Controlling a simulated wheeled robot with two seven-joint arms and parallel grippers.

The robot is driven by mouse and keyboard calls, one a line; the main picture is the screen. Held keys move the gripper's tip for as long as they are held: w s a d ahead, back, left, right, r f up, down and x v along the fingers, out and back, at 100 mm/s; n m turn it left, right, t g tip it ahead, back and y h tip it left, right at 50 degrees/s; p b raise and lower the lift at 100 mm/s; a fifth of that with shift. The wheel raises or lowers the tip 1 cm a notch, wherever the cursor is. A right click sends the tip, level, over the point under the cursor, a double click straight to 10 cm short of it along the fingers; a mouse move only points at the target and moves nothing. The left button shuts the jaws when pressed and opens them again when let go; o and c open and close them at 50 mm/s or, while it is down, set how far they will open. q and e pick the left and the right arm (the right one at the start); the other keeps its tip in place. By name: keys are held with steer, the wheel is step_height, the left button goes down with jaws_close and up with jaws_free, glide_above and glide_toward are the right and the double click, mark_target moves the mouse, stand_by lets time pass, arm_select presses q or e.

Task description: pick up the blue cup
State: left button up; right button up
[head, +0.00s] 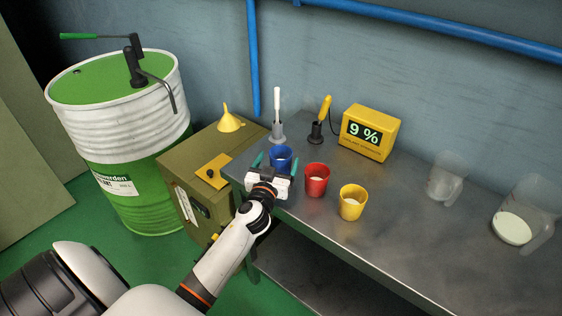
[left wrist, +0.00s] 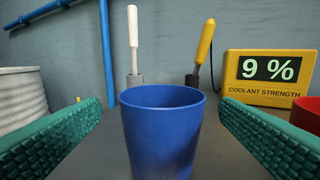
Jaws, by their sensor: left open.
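The blue cup (head: 281,157) stands upright on the metal cart top, near its left end. It also shows large in the middle of the left wrist view (left wrist: 162,135). My left gripper (head: 272,163) is open, with its green fingers on either side of the blue cup. In the left wrist view the fingers (left wrist: 162,130) show a gap to the cup on both sides. The cup's lower part is hidden by my gripper in the head view. My right gripper is not in view.
A red cup (head: 317,181) and a yellow cup (head: 352,204) stand right of the blue cup. Behind are a white-handled tool (head: 277,110), a yellow-handled tool (head: 322,118) and a yellow display (head: 369,133) reading 9 %. Clear jugs (head: 445,178) stand at right.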

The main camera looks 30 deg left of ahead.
mark_target(284, 147)
arm_select(q)
steer(key=shift+w+a+r, duration=0.1)
steer(key=shift+w, duration=0.35)
steer(key=x, duration=0.3)
steer(key=shift+w+a+p, duration=0.1)
steer(key=shift+w+p, duration=0.2)
steer(key=shift+p, duration=0.05)
steer(key=shift+w+a, duration=0.1)
steer(key=shift+w, duration=0.25)
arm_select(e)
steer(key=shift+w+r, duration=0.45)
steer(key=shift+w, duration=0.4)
arm_select(q)
steer(key=shift+c, duration=0.2)
steer(key=c, duration=1)
steer(key=shift+c, duration=0.2)
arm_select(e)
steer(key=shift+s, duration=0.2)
arm_select(q)
steer(key=shift+r, duration=0.2)
